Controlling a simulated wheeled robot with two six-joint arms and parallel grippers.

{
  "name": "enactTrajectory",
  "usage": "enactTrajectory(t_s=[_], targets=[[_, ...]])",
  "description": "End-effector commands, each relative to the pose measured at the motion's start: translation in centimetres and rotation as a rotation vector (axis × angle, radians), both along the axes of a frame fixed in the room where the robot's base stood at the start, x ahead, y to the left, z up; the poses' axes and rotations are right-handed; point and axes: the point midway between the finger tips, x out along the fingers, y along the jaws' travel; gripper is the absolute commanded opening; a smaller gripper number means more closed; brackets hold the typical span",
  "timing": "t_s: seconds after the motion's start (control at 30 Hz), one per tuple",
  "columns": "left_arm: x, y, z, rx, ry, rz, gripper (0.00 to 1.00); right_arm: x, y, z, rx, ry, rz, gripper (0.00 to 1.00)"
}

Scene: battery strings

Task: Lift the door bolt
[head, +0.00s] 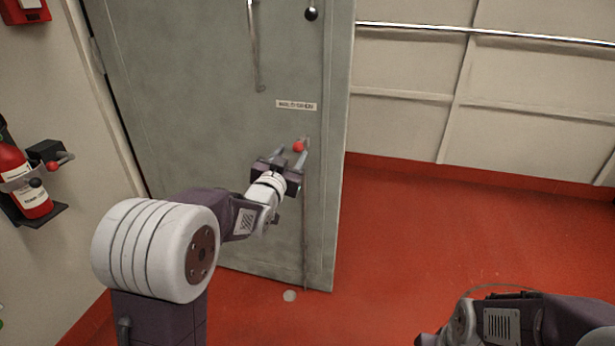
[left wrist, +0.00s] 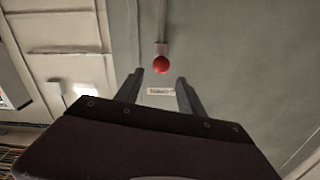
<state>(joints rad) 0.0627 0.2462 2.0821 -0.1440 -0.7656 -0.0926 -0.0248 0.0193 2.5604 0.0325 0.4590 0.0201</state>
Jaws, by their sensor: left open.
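The door bolt has a red ball knob (head: 298,146) low on the grey door (head: 200,100), below a small label (head: 296,105). Its thin rod (head: 305,235) runs down the door to near the floor. My left gripper (head: 288,158) is open and empty, reaching towards the knob from the front. In the left wrist view the knob (left wrist: 162,64) shows between the lines of the two fingers, near the tips; I cannot tell whether either finger touches it. That view appears inverted, with the rod above the knob. My right gripper's jaws are not visible.
The door also carries a long handle (head: 254,50) and a dark round knob (head: 311,14). A red fire extinguisher (head: 27,180) hangs on the left wall. A rail (head: 480,31) crosses the back wall. The red floor (head: 430,235) is clear. A pale disc (head: 289,295) lies below the door.

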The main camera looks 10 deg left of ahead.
Motion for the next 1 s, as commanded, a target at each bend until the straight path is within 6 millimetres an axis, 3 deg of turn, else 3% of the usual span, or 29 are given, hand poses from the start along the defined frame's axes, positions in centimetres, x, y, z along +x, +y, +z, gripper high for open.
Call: enactTrajectory(t_s=[0.03,0.27,0.7,1.0], targets=[[0.0,0.1,-1.2,0.0,0.001,0.002,0.46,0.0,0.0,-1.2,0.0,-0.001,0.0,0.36],[0.3,0.1,-1.0,-0.001,0.002,0.002,0.46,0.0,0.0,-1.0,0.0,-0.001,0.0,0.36],[7.9,-0.2,-1.2,0.0,0.003,0.003,0.46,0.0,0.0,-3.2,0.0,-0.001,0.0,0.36],[9.1,-0.2,-1.0,-0.001,0.004,0.003,0.46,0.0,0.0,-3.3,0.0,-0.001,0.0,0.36]])
